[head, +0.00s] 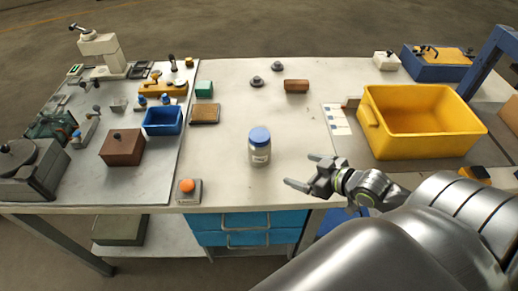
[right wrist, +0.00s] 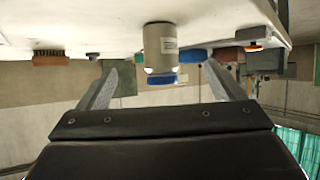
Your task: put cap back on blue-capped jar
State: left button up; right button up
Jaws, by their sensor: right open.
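The jar (head: 259,154) is a pale grey jar with a light label. It stands upright near the middle of the white table, and its blue cap (head: 259,136) sits at its top. My right gripper (head: 304,171) is open and empty, just right of the jar, with its fingers pointing toward it. In the right wrist view, the picture is upside down; the jar (right wrist: 160,45) and the blue cap (right wrist: 166,79) appear between the two open fingers, apart from them. I cannot tell whether the cap is screwed tight. My left gripper is not in view.
A yellow bin (head: 375,137) stands to the right. An orange button box (head: 188,191) is at the front edge, left of the jar. A blue bin (head: 163,120) and a brown box (head: 122,147) lie on the left mat. The table around the jar is clear.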

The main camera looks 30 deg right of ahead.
aim_at(259, 149)
jog(key=shift+w+d+r+t+y, duration=0.2)
jog(key=shift+w+d+r+t, duration=0.15)
jog(key=shift+r, duration=0.25)
jog(key=shift+w+d+r+t+y, duration=0.25)
jog(key=shift+w+r, duration=0.1)
jog(key=shift+r, duration=0.25)
jog(key=x, duration=1.1)
jog(key=shift+w+f+b, duration=0.25)
jog(key=shift+b, duration=0.15)
jog(key=shift+w+a+f, duration=0.15)
jog(key=shift+w, duration=0.1)
jog(key=shift+a+f+p+x, duration=0.15)
jog(key=shift+p+x, duration=0.2)
jog(key=shift+x, duration=0.95)
jog(key=shift+a+f+p+x, duration=0.15)
jog(key=shift+p+x, duration=0.15)
jog(key=shift+x, duration=1.05)
jog(key=shift+s+d, duration=0.1)
jog(key=shift+s, duration=0.15)
jog(key=shift+c, duration=0.5)
